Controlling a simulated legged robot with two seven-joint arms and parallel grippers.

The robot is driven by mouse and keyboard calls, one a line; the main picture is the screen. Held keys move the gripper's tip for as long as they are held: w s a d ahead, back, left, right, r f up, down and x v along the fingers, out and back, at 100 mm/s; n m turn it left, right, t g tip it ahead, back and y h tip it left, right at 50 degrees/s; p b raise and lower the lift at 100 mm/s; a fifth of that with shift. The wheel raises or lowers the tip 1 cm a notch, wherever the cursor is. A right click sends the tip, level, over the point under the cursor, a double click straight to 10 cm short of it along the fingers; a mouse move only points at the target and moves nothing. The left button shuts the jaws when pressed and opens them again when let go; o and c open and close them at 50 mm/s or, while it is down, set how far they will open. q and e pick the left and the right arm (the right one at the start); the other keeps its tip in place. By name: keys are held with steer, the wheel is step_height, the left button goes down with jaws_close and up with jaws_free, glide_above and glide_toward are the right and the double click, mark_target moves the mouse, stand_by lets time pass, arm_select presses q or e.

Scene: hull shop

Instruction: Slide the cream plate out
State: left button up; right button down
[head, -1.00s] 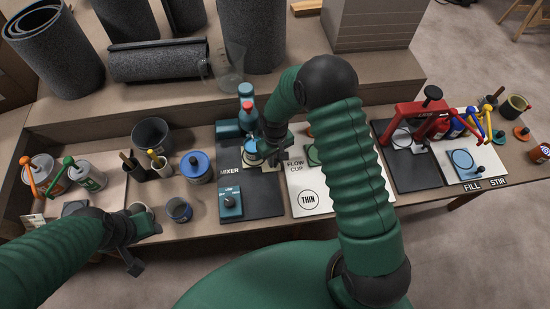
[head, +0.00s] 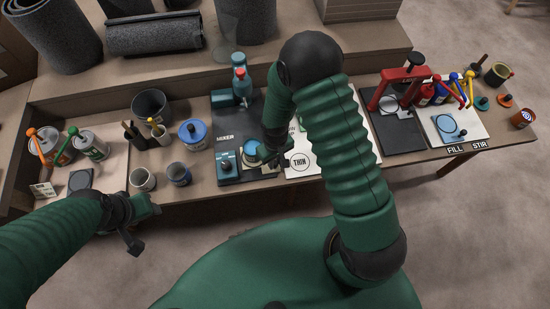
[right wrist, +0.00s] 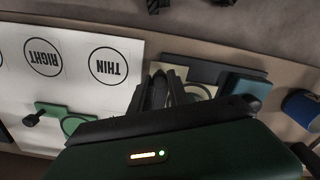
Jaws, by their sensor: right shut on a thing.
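The cream plate (head: 262,169) lies low on the dark mixer base (head: 234,124), near its front edge and beside the teal control box (head: 226,165). My right gripper (head: 266,156) reaches down over it and is shut on its edge; the arm hides part of the plate. The right wrist view shows the cream plate (right wrist: 204,88) by the dark fingers (right wrist: 160,80), with a round, ring-like outline on it. A teal mixer column (head: 242,84) stands at the back of the base. My left gripper (head: 143,222) hangs in front of the table, open and empty.
A white flow-cup board (head: 303,165) marked THIN adjoins the mixer on the right. Two small cups (head: 143,179) and a blue-lidded tin (head: 193,135) stand to the left. A red press (head: 402,76) stands farther right. The table's front edge is close to the plate.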

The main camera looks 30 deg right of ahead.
steer(key=c, duration=1.6)
jaws_free()
steer(key=shift+s, duration=0.25)
steer(key=o, duration=0.3)
steer(key=shift+a, duration=0.1)
steer(key=shift+o, duration=0.2)
steer(key=shift+w+r, duration=0.1)
steer(key=shift+r, duration=0.2)
step_height(320, 180, up, 16)
steer(key=p, duration=0.2)
steer(key=shift+p, duration=0.3)
